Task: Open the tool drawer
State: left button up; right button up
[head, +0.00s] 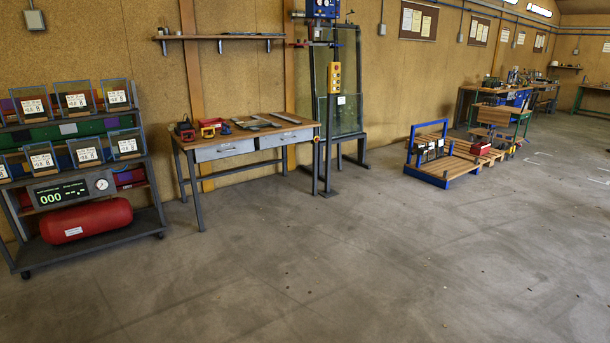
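A workbench (247,138) with a wooden top and dark metal legs stands against the wall at left of centre. Two light grey drawers sit side by side under its top: a left drawer (218,151) and a right drawer (285,138). Both look shut, each with a small handle on its front. I cannot tell from the picture which one is the tool drawer. Red and dark tools (210,127) and flat pieces lie on the bench top. Neither of my grippers shows in the head view.
A rack with framed cards and a red tank (86,221) stands at left. A tall glass frame with a yellow control box (334,78) stands just right of the bench. A blue-framed wooden pallet (447,170) lies farther right. The floor before the bench is clear.

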aim_at(262, 142)
jog(key=i+u, duration=0.3)
jog(key=i, duration=2.25)
